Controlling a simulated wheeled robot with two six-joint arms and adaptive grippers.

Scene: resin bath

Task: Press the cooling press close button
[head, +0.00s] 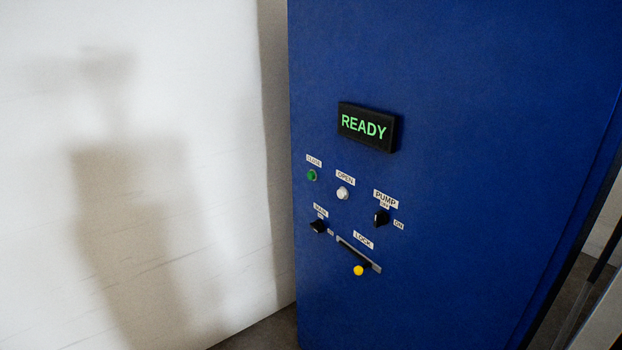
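The green close button (312,175) is on the left part of a blue cabinet front (450,90), under a small label (314,160) reading CLOSE. A white button (342,193) labelled OPEN is to its right and slightly lower. A black display (368,127) above them reads READY in green letters. Neither of my grippers shows in the head view, and nothing touches the close button.
A black PUMP knob (382,217), another black knob (318,226) and a LOCK slot with a yellow-ended lever (359,270) are below the buttons. A white wall (215,90) with a shadow stands at left. Grey floor (272,331) shows at the bottom.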

